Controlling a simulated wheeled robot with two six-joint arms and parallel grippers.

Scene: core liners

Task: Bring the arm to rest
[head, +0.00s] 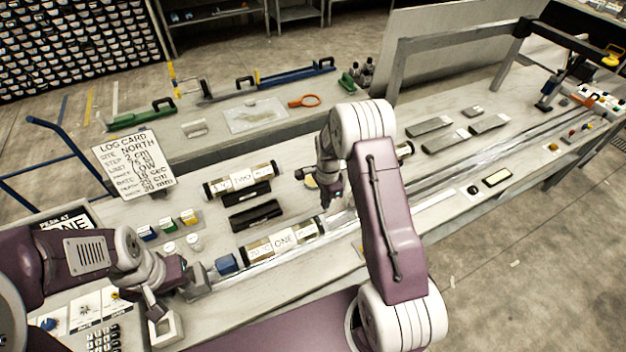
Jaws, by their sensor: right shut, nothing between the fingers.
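My right arm rises from the bottom right and bends over the bench. Its gripper (328,196) points down and is shut and empty, a little right of the two labelled core liners. My left arm reaches in from the left. Its gripper (158,308) hangs low near the bench's front left, close to a pale square block (167,332); its fingers are too small and dark to read. The liner marked ONE (282,241) lies near the front. The liner marked TWO (240,179) lies behind it, with black holders between them.
A log card (135,163) stands at the back left. Small coloured jars (168,225) stand left of the liners. Grey bars (430,126) lie right of my right arm. A grey frame (460,42) stands at the far right. An orange magnifier (304,101) lies on the rear bench.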

